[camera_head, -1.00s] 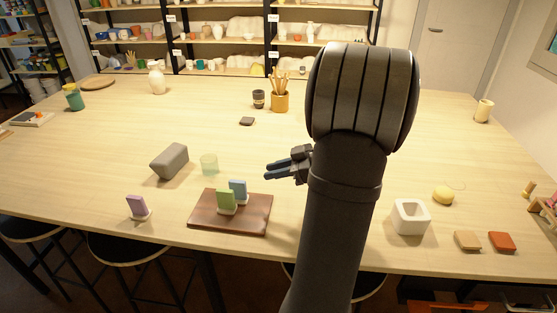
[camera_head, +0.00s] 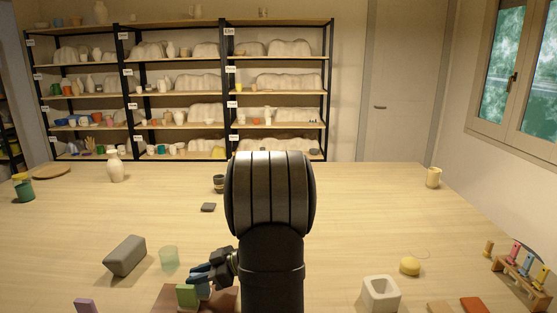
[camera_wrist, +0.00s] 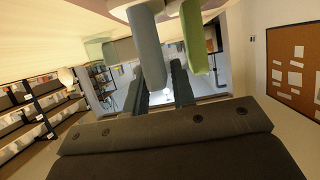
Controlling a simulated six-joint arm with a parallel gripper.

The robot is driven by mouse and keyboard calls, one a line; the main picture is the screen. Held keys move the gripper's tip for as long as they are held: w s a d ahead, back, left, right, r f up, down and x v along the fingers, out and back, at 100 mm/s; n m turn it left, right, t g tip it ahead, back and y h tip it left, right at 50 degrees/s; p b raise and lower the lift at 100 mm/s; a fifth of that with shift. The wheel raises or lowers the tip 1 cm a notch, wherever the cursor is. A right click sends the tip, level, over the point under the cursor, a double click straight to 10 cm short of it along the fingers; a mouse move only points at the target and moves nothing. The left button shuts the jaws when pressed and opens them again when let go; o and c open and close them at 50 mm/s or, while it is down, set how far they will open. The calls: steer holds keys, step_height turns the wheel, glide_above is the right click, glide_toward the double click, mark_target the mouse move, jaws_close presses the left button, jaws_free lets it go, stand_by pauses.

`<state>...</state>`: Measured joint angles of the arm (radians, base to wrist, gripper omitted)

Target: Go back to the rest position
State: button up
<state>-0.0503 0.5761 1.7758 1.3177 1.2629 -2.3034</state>
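My gripper (camera_head: 198,277) is at the lower left of my arm in the head view, its dark fingers pointing left over the tile board. In the wrist view my gripper (camera_wrist: 160,88) shows two spread fingers with a gap between them. A blue tile (camera_wrist: 146,42) overlaps that gap in the wrist view; I cannot tell whether it touches a finger. A green tile (camera_wrist: 194,40) stands beside it. In the head view the green tile (camera_head: 187,296) is in front and the gripper largely hides the blue one. Both stand on the brown board (camera_head: 226,302), cut by the frame's lower edge.
A grey block (camera_head: 125,256) and a pale green glass (camera_head: 169,258) stand left of the gripper. A purple tile (camera_head: 86,306) is at the lower left. A white square pot (camera_head: 381,296) and a yellow lump (camera_head: 410,266) are right of my arm. The table's middle is mostly clear.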

stand_by(0.5)
steer(key=v, duration=1.2)
steer(key=x, duration=1)
steer(key=shift+a+r, duration=0.25)
steer(key=shift+a+f, duration=0.7)
steer(key=shift+f, duration=0.3)
step_height(320, 180, up, 5)
steer(key=shift+r, duration=0.2)
steer(key=s+a+r+v, duration=0.1)
steer(key=r+v, duration=0.1)
steer(key=v, duration=1.1)
steer(key=w+a+f+g, duration=0.1)
steer(key=w+a, duration=0.4)
steer(key=a, duration=0.4)
steer(key=w+a, duration=0.4)
steer(key=a, duration=0.4)
steer(key=a+n, duration=0.1)
steer(key=a, duration=2.4)
steer(key=shift+w+f+g, duration=0.2)
steer(key=shift+f+g, duration=0.1)
steer(key=shift+f, duration=0.15)
